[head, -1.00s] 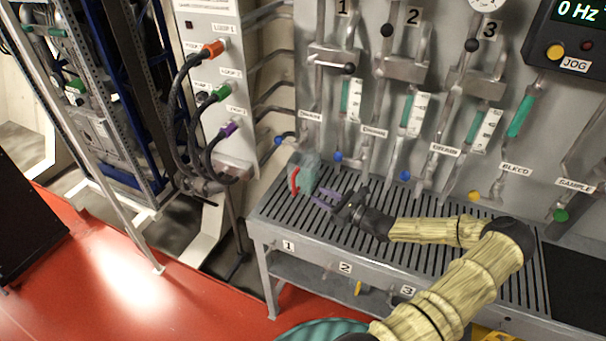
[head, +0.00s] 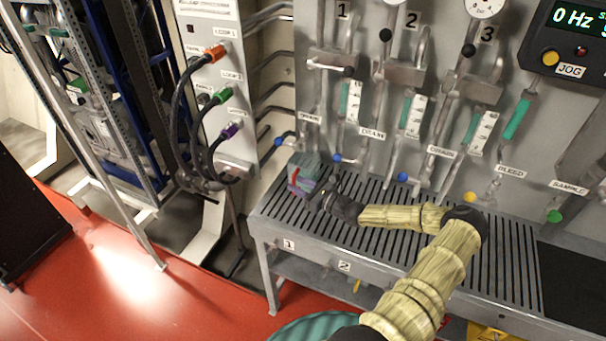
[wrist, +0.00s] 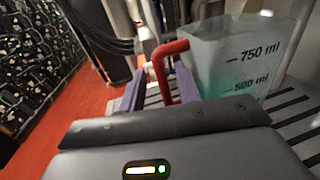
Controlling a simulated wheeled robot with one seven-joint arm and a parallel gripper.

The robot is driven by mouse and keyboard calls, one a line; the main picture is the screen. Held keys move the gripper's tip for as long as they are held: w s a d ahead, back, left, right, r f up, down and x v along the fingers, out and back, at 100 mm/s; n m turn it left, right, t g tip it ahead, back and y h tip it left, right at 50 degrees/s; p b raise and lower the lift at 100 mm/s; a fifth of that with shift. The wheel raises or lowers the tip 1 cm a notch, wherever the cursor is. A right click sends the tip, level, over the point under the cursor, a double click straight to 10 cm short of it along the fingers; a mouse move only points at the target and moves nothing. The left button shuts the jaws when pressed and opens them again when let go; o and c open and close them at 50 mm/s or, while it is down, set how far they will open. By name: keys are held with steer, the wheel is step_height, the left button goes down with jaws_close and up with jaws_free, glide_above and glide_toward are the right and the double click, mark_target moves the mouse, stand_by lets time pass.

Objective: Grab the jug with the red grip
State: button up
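The jug (head: 309,163) is a translucent, pale green container with a red grip on its left side. It stands at the left end of the slatted bench. In the wrist view the jug (wrist: 240,62) shows volume marks, and its red grip (wrist: 160,70) rises between the two purple fingers. My gripper (head: 303,187) is at the jug's near side. In the wrist view my gripper (wrist: 158,88) has its fingers apart, one on each side of the red grip, with no clear contact. The fingertips partly overlap the jug in the head view.
The slatted bench (head: 400,232) is mostly clear to the right of my arm. Behind it stands a panel with pipes, valves and gauges. A cabinet (head: 210,80) with thick black cables is at the left. Red floor (head: 110,280) lies in front.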

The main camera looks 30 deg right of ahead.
steer(key=x, duration=0.2)
steer(key=shift+w+a, duration=0.1)
steer(key=shift+w, duration=0.2)
steer(key=shift+c, duration=0.4)
jaws_close()
